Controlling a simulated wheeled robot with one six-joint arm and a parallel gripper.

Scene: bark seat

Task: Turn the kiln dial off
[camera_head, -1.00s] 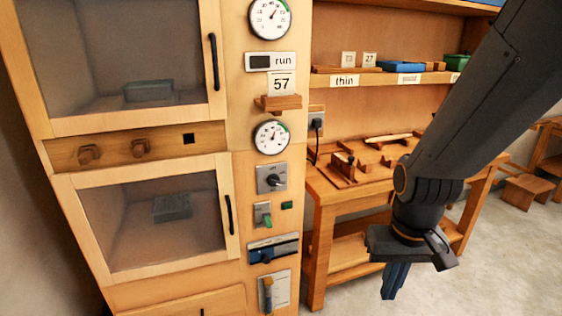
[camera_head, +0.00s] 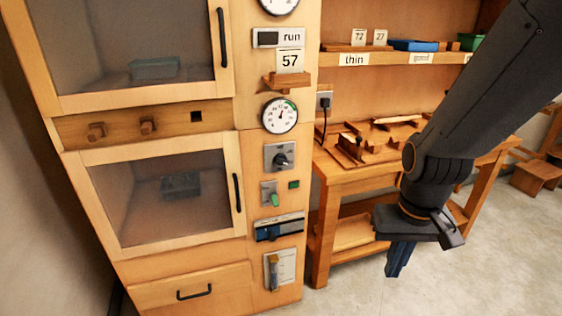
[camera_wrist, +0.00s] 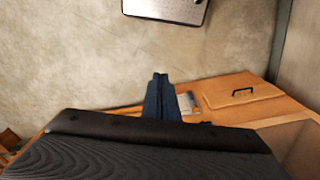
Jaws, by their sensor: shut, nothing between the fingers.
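The kiln dial (camera_head: 282,160) is a dark round knob on a grey square plate, on the wooden panel right of the lower glass door. Small lettering around it is too small to read with certainty. My gripper (camera_head: 398,262) hangs fingers down, to the right of the panel and in front of the workbench, well apart from the dial. Its dark blue fingers are together and empty. In the wrist view my gripper (camera_wrist: 158,84) points over bare floor, and the dial cannot be made out there.
Below the dial are a green-handled switch (camera_head: 272,198), a blue slider (camera_head: 280,227) and a lever plate (camera_head: 281,268). A gauge (camera_head: 280,115) sits above. A workbench (camera_head: 345,180) stands to the right. The floor (camera_head: 430,290) in front is clear.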

